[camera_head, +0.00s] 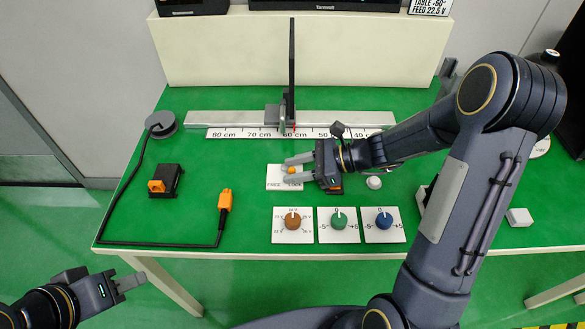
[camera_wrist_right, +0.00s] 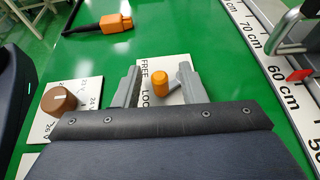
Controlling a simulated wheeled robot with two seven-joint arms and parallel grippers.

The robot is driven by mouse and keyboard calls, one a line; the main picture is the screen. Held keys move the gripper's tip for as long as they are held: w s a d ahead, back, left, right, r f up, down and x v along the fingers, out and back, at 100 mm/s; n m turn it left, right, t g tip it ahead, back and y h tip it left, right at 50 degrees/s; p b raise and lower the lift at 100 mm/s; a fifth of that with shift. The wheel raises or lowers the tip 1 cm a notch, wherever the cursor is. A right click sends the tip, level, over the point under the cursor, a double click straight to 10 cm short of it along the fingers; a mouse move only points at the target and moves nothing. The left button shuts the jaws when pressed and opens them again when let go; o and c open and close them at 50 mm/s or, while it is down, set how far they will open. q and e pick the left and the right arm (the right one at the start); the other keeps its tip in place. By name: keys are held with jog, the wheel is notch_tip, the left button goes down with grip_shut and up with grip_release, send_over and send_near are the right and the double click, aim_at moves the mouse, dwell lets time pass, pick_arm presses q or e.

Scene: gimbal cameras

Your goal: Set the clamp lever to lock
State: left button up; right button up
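The clamp lever (camera_head: 291,170) has an orange knob and sits on a white plate (camera_head: 273,184) marked FREE on the left and LOCK on the right. In the right wrist view its orange knob (camera_wrist_right: 160,83) stands between the two fingers, with a short grey arm beside it. My right gripper (camera_head: 296,170) is open around the knob, with a visible gap on each side in the wrist view. Part of the plate and the LOCK label are covered by the gripper. I cannot tell exactly which label the lever points at. My left gripper (camera_head: 131,282) is off the table's front left, holding nothing visible.
Brown (camera_head: 292,222), green (camera_head: 339,220) and blue (camera_head: 384,220) dials stand in front of the plate. A scale rail (camera_head: 235,121) with an upright carriage is behind. An orange connector (camera_head: 225,200) and black box (camera_head: 164,180) lie left. My right arm covers the table's right side.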

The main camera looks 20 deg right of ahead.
jog(key=v, duration=0.7)
dwell(0.3)
jog(key=s+r+n+h+p, duration=0.4)
jog(key=s+r+n, duration=0.3)
jog(key=s+n, duration=0.3)
jog(key=s+r+n+t+h+p, duration=0.1)
jog(key=s+r+n+h+p, duration=0.3)
jog(key=s+r+n, duration=0.3)
jog(key=s+n+h, duration=0.1)
jog(key=s+n, duration=0.2)
jog(key=shift+d, duration=0.1)
